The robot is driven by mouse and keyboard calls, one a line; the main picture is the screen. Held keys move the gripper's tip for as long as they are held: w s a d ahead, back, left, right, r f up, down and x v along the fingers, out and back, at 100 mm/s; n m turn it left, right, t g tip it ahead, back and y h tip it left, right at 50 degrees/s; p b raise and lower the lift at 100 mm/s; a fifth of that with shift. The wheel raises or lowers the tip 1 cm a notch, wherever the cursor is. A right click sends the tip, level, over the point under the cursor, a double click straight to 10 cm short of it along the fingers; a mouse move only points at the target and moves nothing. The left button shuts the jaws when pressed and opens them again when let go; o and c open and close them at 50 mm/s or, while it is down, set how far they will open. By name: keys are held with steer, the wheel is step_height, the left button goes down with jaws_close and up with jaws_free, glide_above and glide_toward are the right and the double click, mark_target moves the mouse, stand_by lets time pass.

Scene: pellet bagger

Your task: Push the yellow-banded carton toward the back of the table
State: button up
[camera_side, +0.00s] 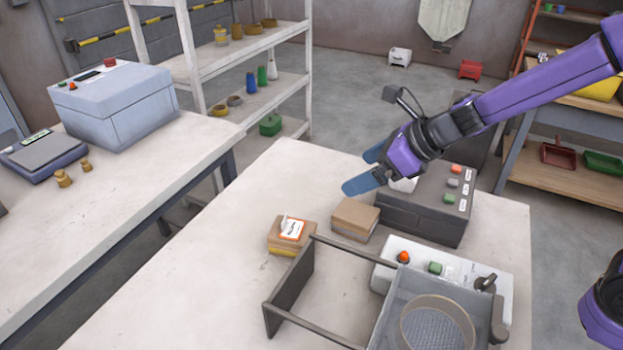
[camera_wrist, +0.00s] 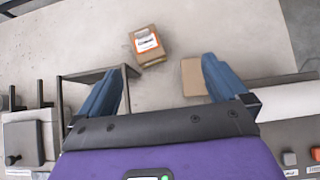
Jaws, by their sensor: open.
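The yellow-banded carton (camera_side: 291,235) is a small brown box with a white and orange label on top and a yellow band low on its side. It stands upright on the white table (camera_side: 190,265), and also shows in the wrist view (camera_wrist: 143,55). My gripper (camera_side: 367,170) is open and empty, its blue fingers spread, above the table to the upper right of the carton. In the wrist view my gripper (camera_wrist: 162,65) has the carton ahead, between the finger directions but beyond the tips. Nothing touches the carton.
A second carton (camera_side: 355,215) with a grey band stands just right of it; my right finger partly covers it in the wrist view (camera_wrist: 192,78). A dark frame (camera_side: 290,290) with a sieve (camera_side: 437,325) stands in front. A grey control box (camera_side: 415,215) stands right. Table left is clear.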

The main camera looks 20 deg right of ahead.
steer(key=r, duration=0.2)
steer(key=m+g+h, duration=0.4)
steer(key=m+g, duration=0.1)
steer(key=m, duration=2.9)
glide_above(293, 229)
steer(key=s+d, duration=0.2)
steer(key=d, duration=0.1)
step_height(293, 229, down, 6)
steer(key=shift+s+d+r, duration=0.1)
steer(key=shift+d+r, duration=0.05)
steer(key=shift+r, duration=0.1)
steer(key=shift+f, duration=0.1)
steer(key=x, duration=1.7)
steer(key=shift+w, duration=0.25)
